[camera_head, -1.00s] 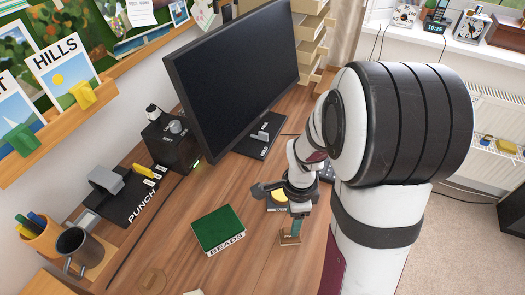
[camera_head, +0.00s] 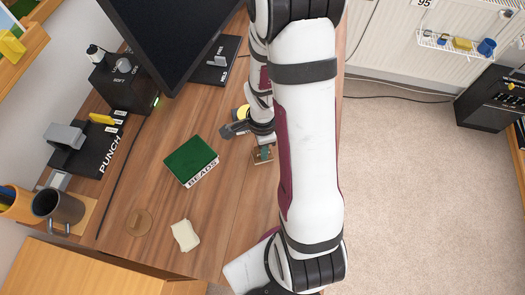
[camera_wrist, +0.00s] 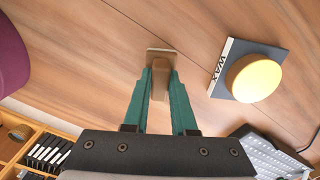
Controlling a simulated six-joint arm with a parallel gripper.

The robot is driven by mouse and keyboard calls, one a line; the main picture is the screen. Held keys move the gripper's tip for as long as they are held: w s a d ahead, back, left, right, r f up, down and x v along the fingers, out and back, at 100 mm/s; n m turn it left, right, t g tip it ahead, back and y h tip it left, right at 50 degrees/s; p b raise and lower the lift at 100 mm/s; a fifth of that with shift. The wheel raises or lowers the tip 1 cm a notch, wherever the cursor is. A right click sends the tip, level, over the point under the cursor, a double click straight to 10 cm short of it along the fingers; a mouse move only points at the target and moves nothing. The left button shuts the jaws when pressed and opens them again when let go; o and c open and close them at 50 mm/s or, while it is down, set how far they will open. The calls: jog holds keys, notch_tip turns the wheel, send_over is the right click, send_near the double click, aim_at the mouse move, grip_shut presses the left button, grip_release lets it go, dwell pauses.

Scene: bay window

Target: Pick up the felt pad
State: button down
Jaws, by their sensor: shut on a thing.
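What I take to be the felt pad (camera_wrist: 161,53) is a small brown flat piece with an upright block-like grip, in the wrist view at upper middle. My gripper (camera_wrist: 160,75) has its teal fingers closed on the grip from both sides, above the flat base. In the head view my gripper (camera_head: 263,147) is beside my forearm, and the brown base of the pad (camera_head: 263,158) shows just below the fingertips. The base is at or close to the desk; I cannot tell whether it touches. The fingers hide part of the grip.
A green box marked BEADS (camera_head: 191,161) stands left of my gripper. The monitor (camera_head: 175,40) stands behind.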

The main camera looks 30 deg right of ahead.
dwell(0.3)
notch_tip(320, 180, up, 4)
jog(key=shift+r, duration=0.2)
jog(key=s+d+r, duration=0.6)
jog(key=s+d, duration=0.1)
jog(key=s, duration=0.2)
jog(key=shift+d+r, duration=0.15)
jog(key=shift+r, duration=0.2)
jog(key=c, duration=1.4)
grip_release()
jog(key=shift+s, duration=0.1)
grip_shut()
